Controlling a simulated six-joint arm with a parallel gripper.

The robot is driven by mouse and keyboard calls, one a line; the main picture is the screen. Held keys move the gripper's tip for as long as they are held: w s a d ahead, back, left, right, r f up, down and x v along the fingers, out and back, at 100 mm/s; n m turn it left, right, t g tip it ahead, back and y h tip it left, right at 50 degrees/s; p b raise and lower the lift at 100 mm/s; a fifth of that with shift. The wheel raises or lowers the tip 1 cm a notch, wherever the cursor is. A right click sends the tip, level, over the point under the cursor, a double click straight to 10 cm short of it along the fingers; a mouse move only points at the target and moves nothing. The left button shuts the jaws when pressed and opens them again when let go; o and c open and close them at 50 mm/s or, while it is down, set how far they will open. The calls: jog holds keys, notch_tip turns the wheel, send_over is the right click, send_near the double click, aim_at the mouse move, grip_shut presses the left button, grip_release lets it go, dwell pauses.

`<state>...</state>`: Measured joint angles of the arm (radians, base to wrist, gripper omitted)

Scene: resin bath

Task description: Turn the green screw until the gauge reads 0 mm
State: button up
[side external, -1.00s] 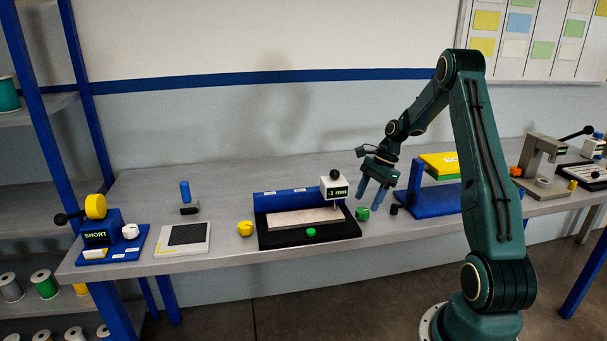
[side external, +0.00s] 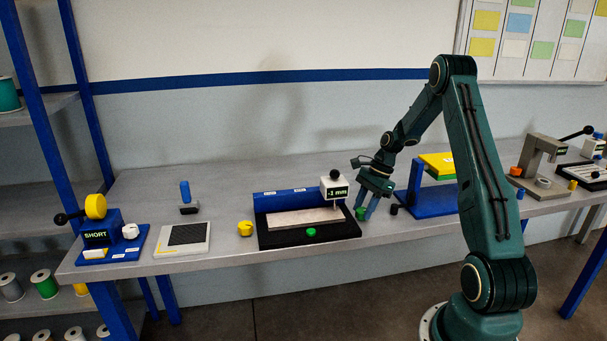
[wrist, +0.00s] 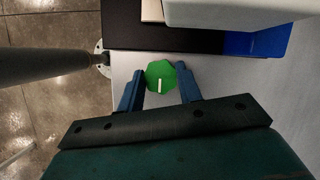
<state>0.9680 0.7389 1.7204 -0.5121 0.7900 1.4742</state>
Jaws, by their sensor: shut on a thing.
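The bath has a black base (side external: 290,240) with a pale plate (side external: 300,218) and a blue back block. The gauge (side external: 334,188) on its right end reads -1 mm. One green screw (side external: 360,213) stands at the base's right end, and a second green screw (side external: 311,232) is at its front edge. My gripper (side external: 366,211) points down and is shut on the right-end screw. In the wrist view that green screw (wrist: 156,73) sits between my two blue fingers (wrist: 160,80), its white mark pointing roughly up and down the picture.
A yellow cup (side external: 245,229) and a scraper-like tool with a blue handle (side external: 185,192) lie to the left. A small black knob (side external: 394,210) and a blue stand with a yellow top (side external: 437,162) are close on the right. The table's front edge is near.

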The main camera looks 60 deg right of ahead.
jog(key=shift+n+g, duration=0.7)
jog(key=shift+n, duration=0.9)
jog(key=o, duration=1)
jog(key=v, duration=1.3)
jog(key=shift+d+r, duration=0.25)
jog(key=shift+d, duration=0.15)
jog(key=shift+c, duration=0.3)
